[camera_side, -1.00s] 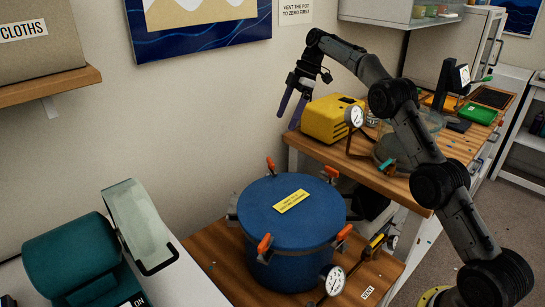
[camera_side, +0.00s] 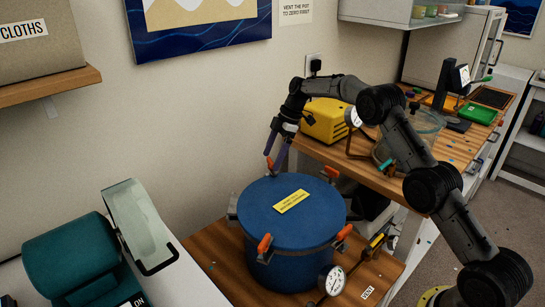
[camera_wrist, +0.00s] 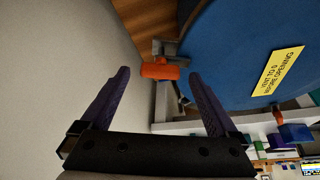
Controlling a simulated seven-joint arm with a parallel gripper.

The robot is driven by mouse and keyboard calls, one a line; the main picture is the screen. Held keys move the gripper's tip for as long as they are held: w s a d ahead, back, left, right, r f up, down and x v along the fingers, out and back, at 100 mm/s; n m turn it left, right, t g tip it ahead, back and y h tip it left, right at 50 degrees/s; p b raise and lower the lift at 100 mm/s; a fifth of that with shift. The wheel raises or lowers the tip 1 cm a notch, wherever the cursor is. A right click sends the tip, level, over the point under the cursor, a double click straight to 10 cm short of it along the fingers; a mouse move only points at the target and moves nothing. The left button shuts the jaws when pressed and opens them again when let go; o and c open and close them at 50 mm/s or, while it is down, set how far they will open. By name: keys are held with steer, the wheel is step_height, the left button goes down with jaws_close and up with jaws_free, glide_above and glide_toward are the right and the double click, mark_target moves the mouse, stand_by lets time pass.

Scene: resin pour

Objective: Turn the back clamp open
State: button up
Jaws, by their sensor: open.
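The blue pressure pot (camera_side: 285,245) stands on a wooden bench, its lid (camera_side: 312,218) on top with a yellow label. Orange-handled clamps sit around the rim. The back clamp (camera_side: 269,163) is at the wall side, partly hidden by my fingers in the side view. In the wrist view its orange handle (camera_wrist: 160,70) lies ahead, roughly between my fingertips. My gripper (camera_side: 275,160) is open, its purple fingers pointing down at the pot's back edge. In the wrist view my gripper (camera_wrist: 158,82) is wide apart; I cannot tell whether a finger touches the handle.
The right clamp (camera_side: 331,172), front clamp (camera_side: 265,244) and another clamp (camera_side: 344,232) stand on the rim. A pressure gauge (camera_side: 332,280) is at the front. A yellow pump (camera_side: 328,120) is on the higher bench beside my arm. The wall is close behind the pot.

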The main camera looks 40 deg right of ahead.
steer(key=shift+a+f, duration=0.1)
steer(key=shift+f, duration=0.15)
steer(key=c, duration=1.4)
